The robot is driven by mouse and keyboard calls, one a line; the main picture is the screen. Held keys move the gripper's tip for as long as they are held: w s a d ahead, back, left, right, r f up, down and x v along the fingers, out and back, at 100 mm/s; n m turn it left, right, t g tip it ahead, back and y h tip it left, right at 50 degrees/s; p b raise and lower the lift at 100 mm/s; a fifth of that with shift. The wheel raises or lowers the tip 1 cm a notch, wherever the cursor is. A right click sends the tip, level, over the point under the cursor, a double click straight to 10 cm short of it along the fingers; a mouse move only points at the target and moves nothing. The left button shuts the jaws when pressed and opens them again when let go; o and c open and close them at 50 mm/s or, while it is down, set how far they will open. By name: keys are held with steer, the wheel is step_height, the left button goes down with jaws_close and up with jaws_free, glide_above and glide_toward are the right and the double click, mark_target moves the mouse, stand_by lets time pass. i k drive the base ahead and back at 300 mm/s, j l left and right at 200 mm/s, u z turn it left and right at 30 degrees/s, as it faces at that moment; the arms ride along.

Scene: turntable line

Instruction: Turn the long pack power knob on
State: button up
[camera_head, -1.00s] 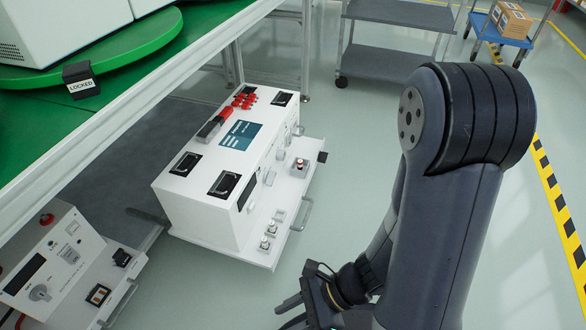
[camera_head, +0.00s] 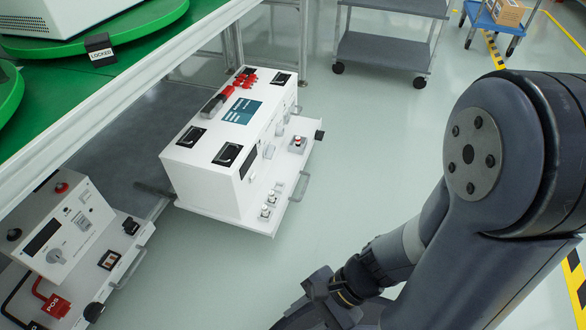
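A long white pack (camera_head: 208,166) stands on a pull-out tray (camera_head: 238,225) under the bench, at the centre left. Its top has a blue label, black recessed handles and red and black connectors. My gripper (camera_head: 312,308) is low in the picture, in front of the tray and apart from the pack. Its fingers are dark and partly cut off, so its opening is unclear.
A second white unit (camera_head: 90,214) with a grey knob (camera_head: 57,256), dark display and red POS connector (camera_head: 56,305) stands at lower left. A grey cart (camera_head: 385,55) stands behind. Floor between my arm and the tray is clear.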

mark_target(269, 151)
steer(key=k+u, duration=0.1)
steer(key=i+j+z, duration=0.3)
steer(key=i, duration=0.15)
steer(key=i+j+z, duration=0.25)
steer(key=i, duration=0.2)
steer(key=l, duration=0.1)
